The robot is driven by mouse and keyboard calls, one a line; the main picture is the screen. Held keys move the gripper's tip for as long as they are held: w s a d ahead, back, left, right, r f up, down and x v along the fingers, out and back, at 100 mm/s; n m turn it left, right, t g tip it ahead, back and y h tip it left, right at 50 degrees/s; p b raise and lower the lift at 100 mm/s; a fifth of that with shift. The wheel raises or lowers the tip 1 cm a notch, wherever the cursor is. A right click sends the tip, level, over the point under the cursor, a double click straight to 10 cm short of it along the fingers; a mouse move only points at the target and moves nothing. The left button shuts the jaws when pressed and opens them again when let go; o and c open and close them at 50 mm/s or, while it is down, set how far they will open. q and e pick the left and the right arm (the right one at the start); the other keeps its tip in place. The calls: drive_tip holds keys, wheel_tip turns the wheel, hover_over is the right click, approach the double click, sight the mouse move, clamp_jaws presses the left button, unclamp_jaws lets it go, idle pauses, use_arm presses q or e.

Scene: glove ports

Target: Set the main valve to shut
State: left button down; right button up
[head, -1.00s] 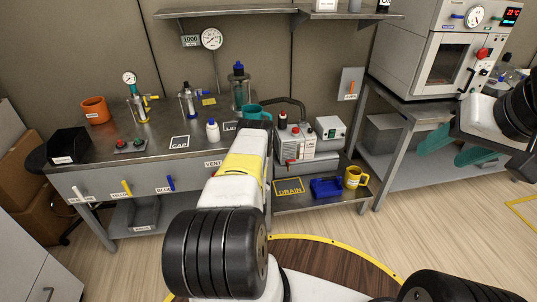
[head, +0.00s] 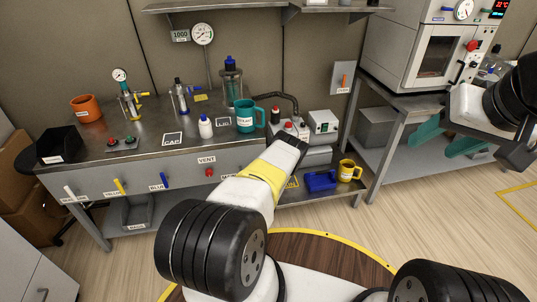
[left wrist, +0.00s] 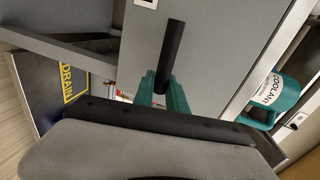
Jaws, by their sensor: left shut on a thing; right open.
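The main valve's handle seems to be the black bar (left wrist: 171,45) in the left wrist view, standing out near the grey bench front. My left gripper (left wrist: 163,98) has its teal fingers closed around the bar's lower end. In the head view my own left arm hides that gripper and the handle. A partly covered white label (head: 228,176) shows on the bench front beside my arm; I cannot read it fully. My right gripper (head: 447,140) is open and empty, at the right in front of the oven stand.
The bench front also carries a red vent knob (head: 209,172) and white, yellow and blue levers (head: 164,179). A teal coolant mug (head: 246,118) stands near the bench edge. A blue tray (head: 320,181) and yellow mug (head: 348,171) sit on the low shelf. The floor at right is clear.

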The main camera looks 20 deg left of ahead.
use_arm(q)
drive_tip(key=shift+s+f+m, duration=0.1)
drive_tip(key=shift+f+m, duration=0.2)
idle(0.4)
drive_tip(key=c, duration=1.3)
unclamp_jaws()
drive_tip(key=shift+c, duration=0.2)
drive_tip(key=v, duration=0.7)
drive_tip(key=shift+s+d+r, duration=0.15)
drive_tip(key=shift+s+d, duration=0.05)
drive_tip(key=shift+s, duration=0.05)
